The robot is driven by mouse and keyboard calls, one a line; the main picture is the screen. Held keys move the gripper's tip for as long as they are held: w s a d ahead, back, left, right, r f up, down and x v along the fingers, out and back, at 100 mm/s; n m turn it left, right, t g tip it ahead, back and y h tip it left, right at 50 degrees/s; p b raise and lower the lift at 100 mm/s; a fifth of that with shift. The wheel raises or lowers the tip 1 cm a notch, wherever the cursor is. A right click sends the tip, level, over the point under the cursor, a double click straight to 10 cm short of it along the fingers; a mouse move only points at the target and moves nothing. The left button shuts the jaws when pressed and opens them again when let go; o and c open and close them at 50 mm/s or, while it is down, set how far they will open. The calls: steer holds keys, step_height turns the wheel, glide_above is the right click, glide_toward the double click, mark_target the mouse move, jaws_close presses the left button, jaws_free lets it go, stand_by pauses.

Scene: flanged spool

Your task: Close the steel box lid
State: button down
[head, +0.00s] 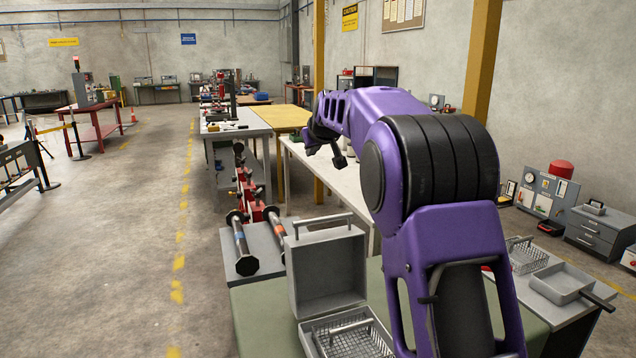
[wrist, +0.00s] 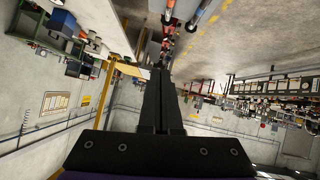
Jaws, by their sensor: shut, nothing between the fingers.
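The steel box (head: 303,340) stands on the green-topped bench, at the bottom of the head view, cut by the frame edge. Its grey lid (head: 328,272) stands open, roughly upright, with a bar handle (head: 322,223) along its top edge. A wire basket with a handle (head: 350,338) shows inside the box. My purple arm hides the area to the right of the box. My gripper (head: 340,160) is high and beyond the lid, apart from it. In the wrist view my gripper (wrist: 160,72) has its two dark fingers together, with nothing between them.
Flanged spools (head: 241,243) lie on a grey surface left of the lid. A grey tray (head: 562,283) and another wire basket (head: 525,256) sit on the right. A long white table (head: 345,182) lies beyond. Open floor is at left.

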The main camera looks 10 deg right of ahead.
steer(key=shift+w+d+f+m+g+y+p, duration=0.1)
steer(key=shift+w+d+f+m+g+p, duration=0.3)
steer(key=shift+f, duration=2.65)
steer(key=shift+w+d+f+g+y+p, duration=0.2)
steer(key=shift+d+f+g, duration=0.45)
steer(key=shift+f, duration=2.45)
steer(key=shift+w+d+f+m+g+p, duration=0.35)
steer(key=shift+f+g, duration=0.3)
steer(key=shift+f, duration=2.4)
steer(key=shift+s, duration=0.1)
steer(key=shift+d, duration=0.1)
